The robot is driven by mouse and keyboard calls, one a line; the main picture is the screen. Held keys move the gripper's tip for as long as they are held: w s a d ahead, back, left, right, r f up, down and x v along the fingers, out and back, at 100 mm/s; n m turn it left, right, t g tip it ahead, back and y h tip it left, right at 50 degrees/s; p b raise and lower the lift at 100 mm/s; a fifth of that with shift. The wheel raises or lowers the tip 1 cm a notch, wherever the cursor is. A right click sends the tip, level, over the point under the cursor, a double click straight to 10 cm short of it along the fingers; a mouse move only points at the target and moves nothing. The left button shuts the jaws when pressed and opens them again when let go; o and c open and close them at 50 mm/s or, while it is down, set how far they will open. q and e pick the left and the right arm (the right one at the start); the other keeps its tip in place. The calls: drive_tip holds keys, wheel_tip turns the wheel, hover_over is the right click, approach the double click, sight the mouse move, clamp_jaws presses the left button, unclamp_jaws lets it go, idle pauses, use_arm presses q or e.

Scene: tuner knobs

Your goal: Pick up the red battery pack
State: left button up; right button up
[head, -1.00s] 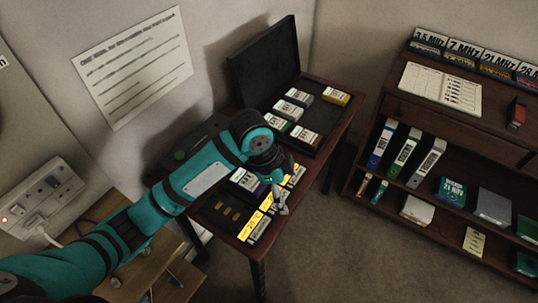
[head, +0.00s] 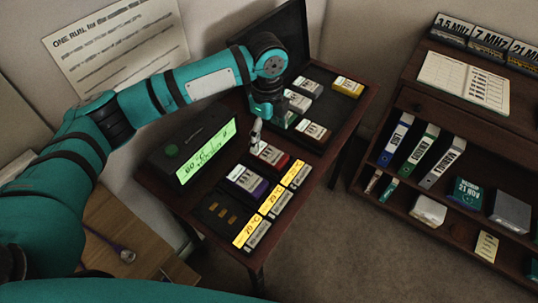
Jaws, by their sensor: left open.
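The red battery pack (head: 272,155) has a white label on top and red sides. It sits on the dark table next to a purple pack (head: 245,182), at the back of a row of slots. My left gripper (head: 256,142) points down just behind and above the red pack's left end. It is open and holds nothing visible. I cannot tell whether its fingertips touch the pack. My right gripper is not in view.
A black radio with a green lit screen (head: 207,152) stands left of the packs. Yellow-lit displays (head: 271,202) line the front. An open black case (head: 337,115) with several other packs lies behind. A shelf unit (head: 400,200) stands to the right.

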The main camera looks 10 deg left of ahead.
sight(267, 152)
use_arm(q)
drive_tip(key=f, duration=0.8)
drive_tip(key=shift+w+a+f, duration=0.15)
drive_tip(key=shift+w+f, duration=0.1)
drive_tip(key=shift+f, duration=0.1)
drive_tip(key=shift+c, duration=0.4)
drive_tip(key=c, duration=1.3)
drive_tip(key=shift+r, duration=0.15)
